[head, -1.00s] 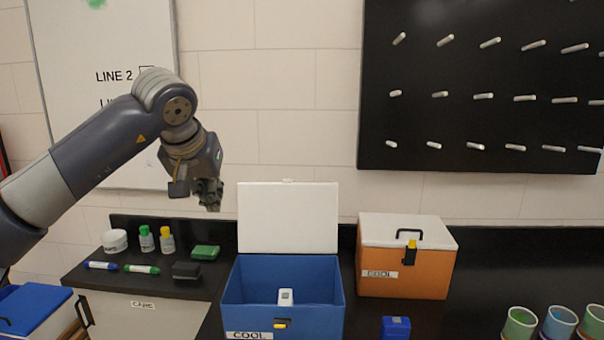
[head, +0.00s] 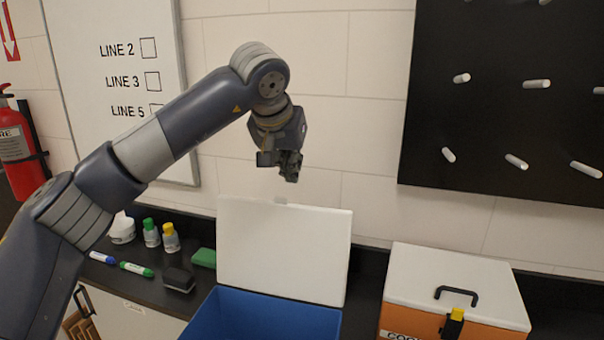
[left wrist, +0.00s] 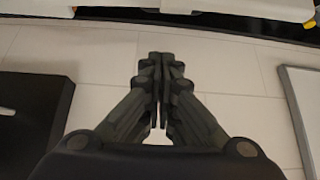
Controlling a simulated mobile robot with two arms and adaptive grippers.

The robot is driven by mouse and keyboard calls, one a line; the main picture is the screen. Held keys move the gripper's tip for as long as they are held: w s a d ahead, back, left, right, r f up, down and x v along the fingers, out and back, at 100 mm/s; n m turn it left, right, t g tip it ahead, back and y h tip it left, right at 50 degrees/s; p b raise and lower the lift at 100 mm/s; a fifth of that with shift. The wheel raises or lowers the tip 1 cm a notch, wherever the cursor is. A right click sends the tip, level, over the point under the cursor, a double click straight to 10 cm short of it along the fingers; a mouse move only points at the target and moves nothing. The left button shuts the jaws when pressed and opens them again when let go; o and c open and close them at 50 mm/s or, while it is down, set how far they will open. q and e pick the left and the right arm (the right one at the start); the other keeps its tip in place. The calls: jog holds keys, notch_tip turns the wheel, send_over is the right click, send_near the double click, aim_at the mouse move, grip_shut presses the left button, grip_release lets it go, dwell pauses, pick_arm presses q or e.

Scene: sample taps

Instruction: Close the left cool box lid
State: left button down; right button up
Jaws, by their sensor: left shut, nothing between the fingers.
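The left cool box (head: 262,318) is the blue one, cut off by the bottom edge of the head view. Its white lid (head: 284,250) stands open, upright and leaning back towards the wall. My left gripper (head: 290,178) is above the lid's top edge, in front of the wall, apart from the lid. It is shut and empty; its fingers meet in the left wrist view (left wrist: 160,75). My right gripper is not in view.
An orange cool box (head: 455,295) with a shut white lid stands to the right. A black peg board (head: 505,110) hangs at the upper right.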

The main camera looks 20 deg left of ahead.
pick_arm(q)
jog(key=p+x, duration=0.3)
jog(key=x, duration=0.6)
jog(key=shift+s+r+p, duration=0.15)
jog(key=shift+s+p, duration=0.75)
jog(key=shift+s, duration=1.25)
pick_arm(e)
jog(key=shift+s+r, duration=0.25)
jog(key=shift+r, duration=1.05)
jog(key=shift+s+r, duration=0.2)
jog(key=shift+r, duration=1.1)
